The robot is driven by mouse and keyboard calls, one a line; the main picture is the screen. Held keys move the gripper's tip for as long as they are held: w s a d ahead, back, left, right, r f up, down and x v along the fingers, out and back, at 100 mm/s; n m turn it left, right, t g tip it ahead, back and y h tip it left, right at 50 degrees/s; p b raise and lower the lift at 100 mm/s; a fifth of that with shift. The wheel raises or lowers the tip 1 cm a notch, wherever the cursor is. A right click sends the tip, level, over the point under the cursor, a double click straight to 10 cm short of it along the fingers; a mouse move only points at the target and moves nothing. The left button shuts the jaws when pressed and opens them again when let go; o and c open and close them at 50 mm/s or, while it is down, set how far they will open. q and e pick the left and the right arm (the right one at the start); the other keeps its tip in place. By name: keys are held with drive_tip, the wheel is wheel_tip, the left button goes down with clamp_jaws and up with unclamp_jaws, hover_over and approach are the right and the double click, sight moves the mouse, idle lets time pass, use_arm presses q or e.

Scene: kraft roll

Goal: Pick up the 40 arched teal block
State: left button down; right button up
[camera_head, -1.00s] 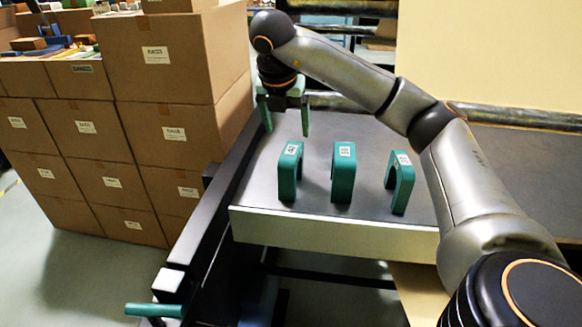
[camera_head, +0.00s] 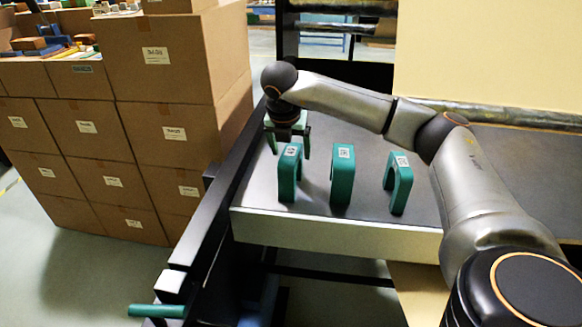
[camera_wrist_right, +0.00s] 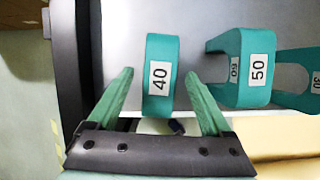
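Three arched teal blocks stand upright on the grey table. The block labelled 40 (camera_wrist_right: 160,80) is leftmost in the right wrist view. It matches the left block (camera_head: 289,172) in the head view, where labels are too small to read. My right gripper (camera_head: 288,143) is open, just behind and above that block. In the wrist view its two teal fingers (camera_wrist_right: 161,98) lie on either side of the 40 block, with gaps and no visible contact. A teal finger at the lower left of the head view appears to be my left gripper (camera_head: 157,311); its opening is not visible.
The block labelled 50 (camera_wrist_right: 257,72) stands right of the 40 block, then the block labelled 30 (camera_wrist_right: 308,82). The grey table (camera_head: 440,195) has a pale front edge. A dark rail (camera_head: 215,215) runs along its left side. Stacked cardboard boxes (camera_head: 165,90) stand further left.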

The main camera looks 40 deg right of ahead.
clamp_jaws()
idle(0.5)
drive_tip(key=shift+r, duration=0.1)
idle(0.6)
